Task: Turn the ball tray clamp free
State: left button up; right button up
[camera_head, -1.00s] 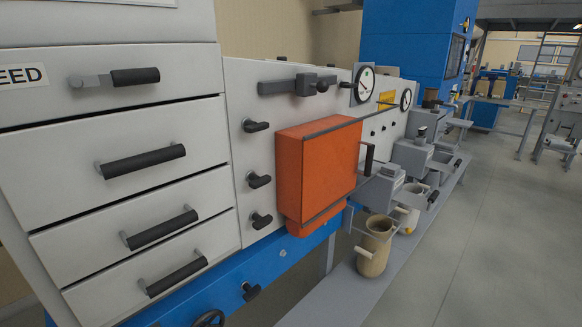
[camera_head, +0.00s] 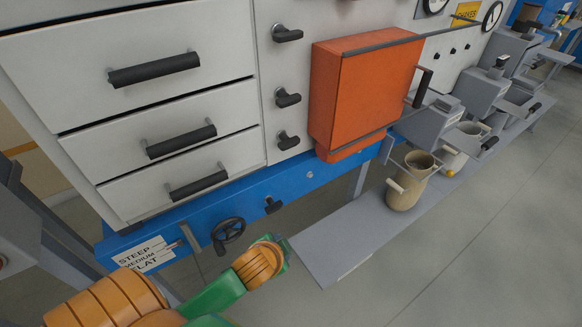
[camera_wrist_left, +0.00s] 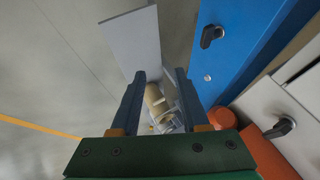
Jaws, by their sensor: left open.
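A small black lever handle (camera_head: 273,205), which looks like the clamp, sits on the blue beam (camera_head: 310,176) below the drawers, right of a black handwheel (camera_head: 228,232). The lever also shows in the left wrist view (camera_wrist_left: 211,35), on the blue beam (camera_wrist_left: 235,45) to the right of my left fingers. My left gripper (camera_wrist_left: 160,75) is open, with nothing between its fingers and clear of the lever. In the head view my left arm reaches in from the bottom, below the handwheel; its fingers are hard to make out there. My right gripper is not in view.
An orange box (camera_head: 365,90) juts from the grey panel, above and right of the lever. A beige jug (camera_head: 407,182) stands on a low grey shelf (camera_head: 340,235). Open floor lies in front.

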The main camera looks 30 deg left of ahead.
pick_arm(q)
jog(key=w+a+r+m+t+y, duration=0.4)
jog(key=w+r, duration=0.5)
jog(key=r, duration=0.5)
jog(key=m+t, duration=0.4)
jog(key=t, duration=0.1)
send_near(288, 104)
jog(key=shift+y, duration=0.3)
jog(key=x, duration=0.2)
jog(key=f+x, duration=0.1)
jog(key=x, duration=0.2)
jog(key=shift+d, duration=0.15)
jog(key=x, duration=0.2)
jog(key=p+x, duration=0.1)
jog(key=x, duration=0.3)
jog(key=shift+r, duration=0.35)
jog(key=shift+w+f, duration=0.1)
jog(key=shift+w, duration=0.4)
grip_shut()
